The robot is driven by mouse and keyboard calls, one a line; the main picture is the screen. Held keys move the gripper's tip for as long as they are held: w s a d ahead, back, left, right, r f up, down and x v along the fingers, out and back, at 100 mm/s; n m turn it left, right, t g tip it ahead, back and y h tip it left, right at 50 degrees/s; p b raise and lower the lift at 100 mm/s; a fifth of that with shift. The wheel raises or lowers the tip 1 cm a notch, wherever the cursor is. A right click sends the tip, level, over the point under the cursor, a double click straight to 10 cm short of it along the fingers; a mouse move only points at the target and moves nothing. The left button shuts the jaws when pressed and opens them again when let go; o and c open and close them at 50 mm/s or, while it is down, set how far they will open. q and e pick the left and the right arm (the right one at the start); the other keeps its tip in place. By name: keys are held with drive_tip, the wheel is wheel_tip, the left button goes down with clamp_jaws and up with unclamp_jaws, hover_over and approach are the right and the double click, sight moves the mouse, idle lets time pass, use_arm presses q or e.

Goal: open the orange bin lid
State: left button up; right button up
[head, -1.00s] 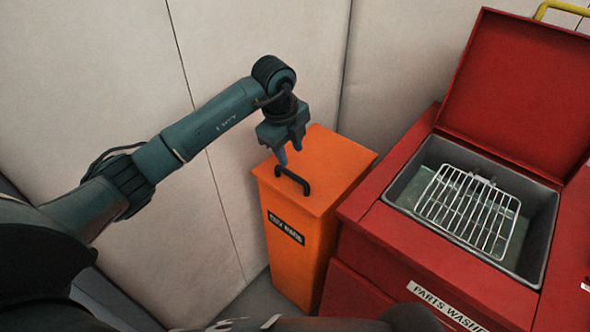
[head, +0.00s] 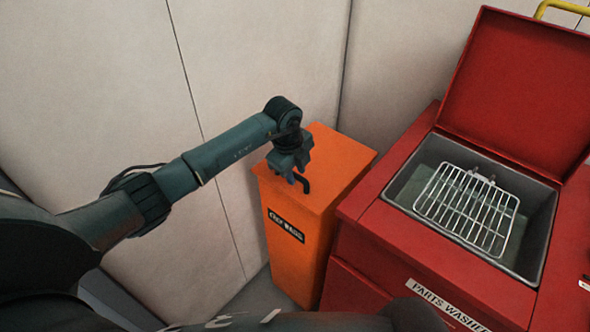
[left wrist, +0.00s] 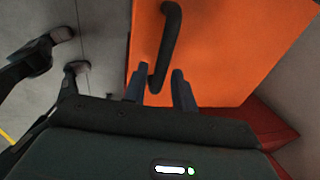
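The orange bin (head: 296,265) stands against the pale wall, with a dark label on its front. Its lid (head: 340,160) lies flat and closed on top. The lid's black handle (head: 306,187) is partly hidden behind my left gripper (head: 297,180), which points down over it. In the left wrist view the handle (left wrist: 171,35) crosses the orange lid (left wrist: 225,50), and its near end lies between the two parted fingers of the left gripper (left wrist: 160,73). The fingers look open; I cannot tell whether either touches the handle. My right gripper is not in view.
A red parts washer (head: 385,250) stands close on the bin's right, its red lid (head: 520,85) raised. A wire rack (head: 468,210) sits in its grey basin. The wall (head: 265,50) is close behind and left of the bin.

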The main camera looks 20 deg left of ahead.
use_arm(q)
clamp_jaws()
drive_tip(key=shift+r, duration=0.1)
drive_tip(key=shift+w+r, duration=0.2)
drive_tip(key=shift+r, duration=0.3)
drive_tip(key=w+d+r, duration=0.1)
drive_tip(key=w+r, duration=0.2)
drive_tip(key=r, duration=0.3)
drive_tip(key=w+d+r+g, duration=0.1)
drive_tip(key=w+d+r, duration=0.1)
drive_tip(key=w+r, duration=0.2)
drive_tip(key=shift+w+r+y, duration=0.25)
drive_tip(key=shift+r+y, duration=0.05)
drive_tip(key=shift+r, duration=1.05)
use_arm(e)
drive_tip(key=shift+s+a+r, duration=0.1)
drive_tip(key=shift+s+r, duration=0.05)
